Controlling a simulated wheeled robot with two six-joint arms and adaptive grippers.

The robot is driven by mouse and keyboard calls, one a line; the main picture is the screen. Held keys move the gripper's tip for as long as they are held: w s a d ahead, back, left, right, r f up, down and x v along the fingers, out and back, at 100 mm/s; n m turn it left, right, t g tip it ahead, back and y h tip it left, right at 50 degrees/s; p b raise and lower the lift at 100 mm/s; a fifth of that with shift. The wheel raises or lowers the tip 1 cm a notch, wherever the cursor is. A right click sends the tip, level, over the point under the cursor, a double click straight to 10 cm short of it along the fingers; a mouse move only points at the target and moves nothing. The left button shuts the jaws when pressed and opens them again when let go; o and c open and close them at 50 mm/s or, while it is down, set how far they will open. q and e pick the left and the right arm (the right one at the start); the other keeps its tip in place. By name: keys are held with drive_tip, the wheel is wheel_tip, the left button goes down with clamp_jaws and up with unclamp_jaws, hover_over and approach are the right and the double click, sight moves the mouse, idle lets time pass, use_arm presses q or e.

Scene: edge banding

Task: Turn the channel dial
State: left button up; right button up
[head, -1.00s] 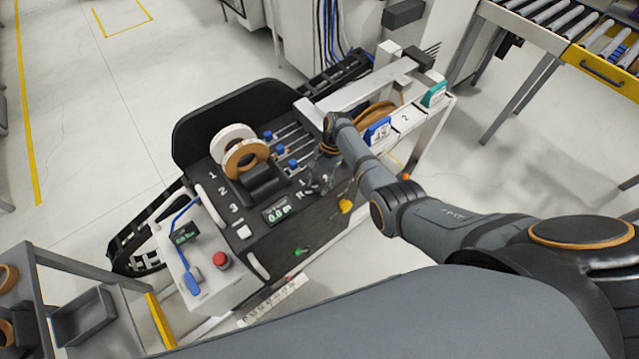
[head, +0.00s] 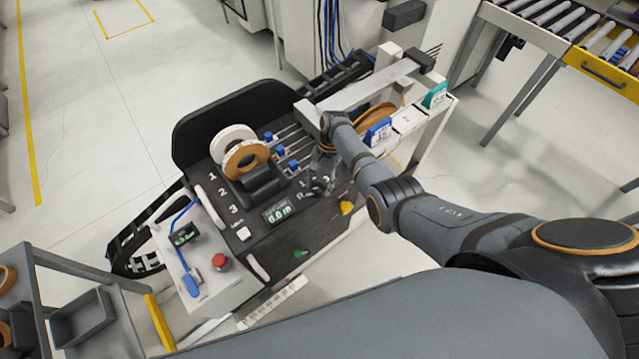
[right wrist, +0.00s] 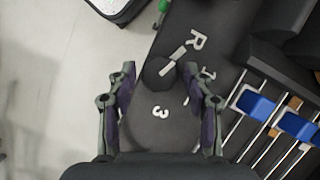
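The channel dial (right wrist: 160,72) is a dark round knob with a pale pointer mark, on the black panel of the machine. White marks R (right wrist: 197,39), 1 and 3 (right wrist: 160,112) lie around it in the right wrist view. My right gripper (right wrist: 159,70) is open, with one finger on each side of the dial; I cannot tell whether either finger touches it. In the head view the right gripper (head: 320,184) is small, over the panel's right part, and largely hides the dial. My left gripper is not in view.
Tape rolls (head: 244,157) sit left of the dial, and blue sliders (head: 281,151) on rails lie behind it. A yellow knob (head: 347,207), a green knob (head: 299,253) and a red button (head: 221,262) are nearby. The white frame (head: 350,92) stands close behind my right arm.

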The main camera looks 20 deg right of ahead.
drive_tip(key=shift+o, duration=0.4)
drive_tip(key=v, duration=1.2)
